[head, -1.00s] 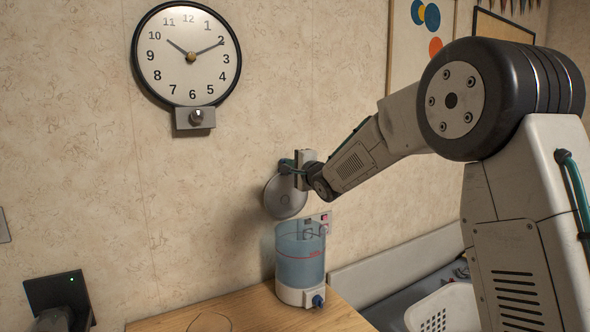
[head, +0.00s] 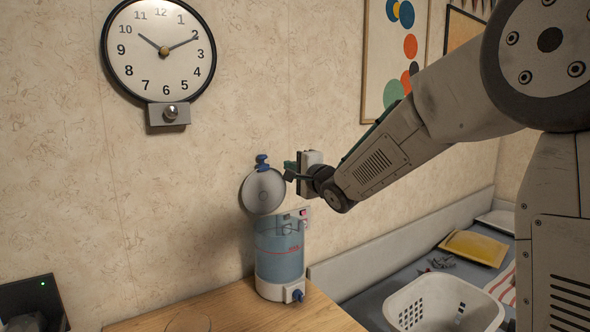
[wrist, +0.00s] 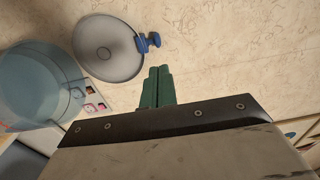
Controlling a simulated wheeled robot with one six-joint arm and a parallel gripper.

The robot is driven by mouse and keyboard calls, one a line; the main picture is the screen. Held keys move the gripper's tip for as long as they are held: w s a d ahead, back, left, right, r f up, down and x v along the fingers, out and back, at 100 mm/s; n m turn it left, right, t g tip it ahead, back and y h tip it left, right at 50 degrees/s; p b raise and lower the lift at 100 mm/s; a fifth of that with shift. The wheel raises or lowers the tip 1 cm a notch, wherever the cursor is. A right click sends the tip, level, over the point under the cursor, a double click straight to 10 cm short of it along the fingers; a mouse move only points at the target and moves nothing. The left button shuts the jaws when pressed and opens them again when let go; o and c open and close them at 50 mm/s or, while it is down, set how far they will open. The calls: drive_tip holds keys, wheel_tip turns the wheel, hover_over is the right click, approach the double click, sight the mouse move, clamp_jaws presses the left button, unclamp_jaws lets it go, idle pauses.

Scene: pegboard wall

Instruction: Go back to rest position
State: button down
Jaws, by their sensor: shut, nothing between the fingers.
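My gripper (head: 288,172) has green fingers, shut together and empty. It is just right of a raised round grey lid (head: 263,191) with a blue knob (head: 262,161) at its top. A clear gap shows between fingertips and knob. The lid stands tilted up above a container (head: 279,248) that looks pale blue, with a white base and blue tap, on the wooden table. In the wrist view the shut fingers (wrist: 160,70) point towards the wall, with the lid (wrist: 105,48) and knob (wrist: 148,43) beyond them and the container (wrist: 35,85) at left.
A wall clock (head: 160,47) hangs at upper left, with a small grey knob box (head: 169,114) below it. The wooden table (head: 230,310) shows bare surface.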

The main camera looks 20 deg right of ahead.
drive_tip(key=s+d+f+n+g+h, duration=0.3)
drive_tip(key=s+d+f+n+g, duration=0.1)
drive_tip(key=s+f, duration=0.3)
drive_tip(key=s+d+f+n+g+h, duration=0.3)
drive_tip(key=s+d+f+g+h, duration=0.15)
drive_tip(key=s+f, duration=0.25)
drive_tip(key=s+a+r+n+g+y, duration=0.1)
drive_tip(key=s+n+g, duration=0.6)
drive_tip(key=s, duration=2.7)
drive_tip(key=shift+a+r, duration=0.2)
drive_tip(key=shift+a, duration=0.05)
